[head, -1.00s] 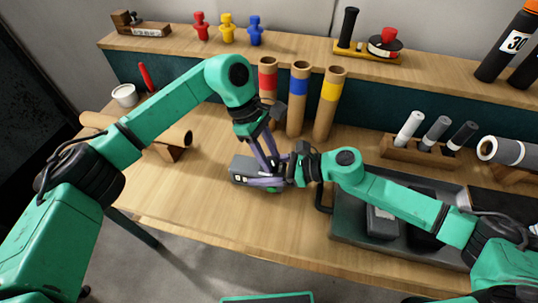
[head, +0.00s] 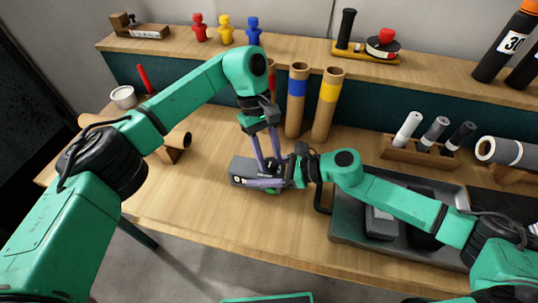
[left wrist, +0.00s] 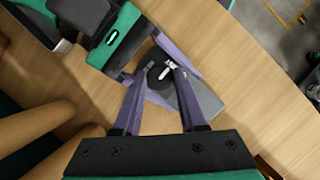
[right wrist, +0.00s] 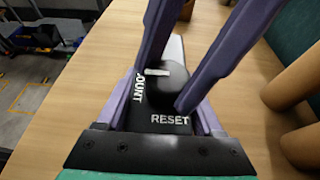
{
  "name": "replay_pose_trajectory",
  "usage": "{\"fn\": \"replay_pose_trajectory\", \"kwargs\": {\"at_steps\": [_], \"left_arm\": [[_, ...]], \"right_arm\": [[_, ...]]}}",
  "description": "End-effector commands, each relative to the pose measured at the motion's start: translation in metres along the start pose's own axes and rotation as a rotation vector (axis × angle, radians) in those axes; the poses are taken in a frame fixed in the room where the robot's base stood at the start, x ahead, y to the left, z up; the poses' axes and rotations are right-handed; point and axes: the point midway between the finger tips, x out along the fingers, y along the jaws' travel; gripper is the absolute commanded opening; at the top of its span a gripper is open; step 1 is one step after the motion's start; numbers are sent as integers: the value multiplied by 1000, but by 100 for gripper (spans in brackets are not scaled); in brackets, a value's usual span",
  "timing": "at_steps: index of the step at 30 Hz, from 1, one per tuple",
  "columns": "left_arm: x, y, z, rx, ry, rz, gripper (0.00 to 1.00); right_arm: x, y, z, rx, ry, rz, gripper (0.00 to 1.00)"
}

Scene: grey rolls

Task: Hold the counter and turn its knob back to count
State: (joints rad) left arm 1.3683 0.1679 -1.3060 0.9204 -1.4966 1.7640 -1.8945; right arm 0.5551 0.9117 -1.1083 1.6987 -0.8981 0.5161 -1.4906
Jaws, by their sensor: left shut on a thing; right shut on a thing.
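The counter (head: 240,171) is a grey box on the table with a small display on its left end. Its black knob (right wrist: 172,78) has a white mark. In the right wrist view the mark lies on the knob's COUNT side, away from the RESET lettering. My left gripper (head: 270,166) reaches down from above, its purple fingers shut on the knob; the knob also shows between them in the left wrist view (left wrist: 158,76). My right gripper (right wrist: 160,100) comes from the right, low down, its fingers shut on the counter's two sides. The fingers hide part of the counter.
Cardboard tubes with blue (head: 298,85) and yellow (head: 328,92) bands stand close behind the counter; a red-banded one is mostly behind my left arm. A grey tray (head: 345,240) lies to the right. The table front left of the counter is clear.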

Motion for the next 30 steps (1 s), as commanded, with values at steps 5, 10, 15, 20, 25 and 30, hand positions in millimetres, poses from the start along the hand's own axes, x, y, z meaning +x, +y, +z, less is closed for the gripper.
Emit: {"fn": "replay_pose_trajectory", "kwargs": {"at_steps": [5, 10, 15, 20, 25, 30], "left_arm": [[-1, 0, -1, 1, 2, -1, 0], [-1, 0, -1, 0, 2, -1, 45], [0, 0, 0, 0, 1, -1, 54], [-1, 0, 0, 0, 1, 0, 54], [-21, 0, 0, -2, 3, 3, 54], [-68, 1, 0, -2, 4, 3, 54]], "right_arm": [[0, 0, -1, 0, 2, 1, 0], [0, 0, -1, 0, 2, 1, 0], [0, 0, -1, 0, 2, 1, 0], [0, 0, -1, 0, 2, 1, 0], [0, 0, 0, 0, 1, 1, 0], [0, 0, -1, 0, 1, 1, 0]]}}
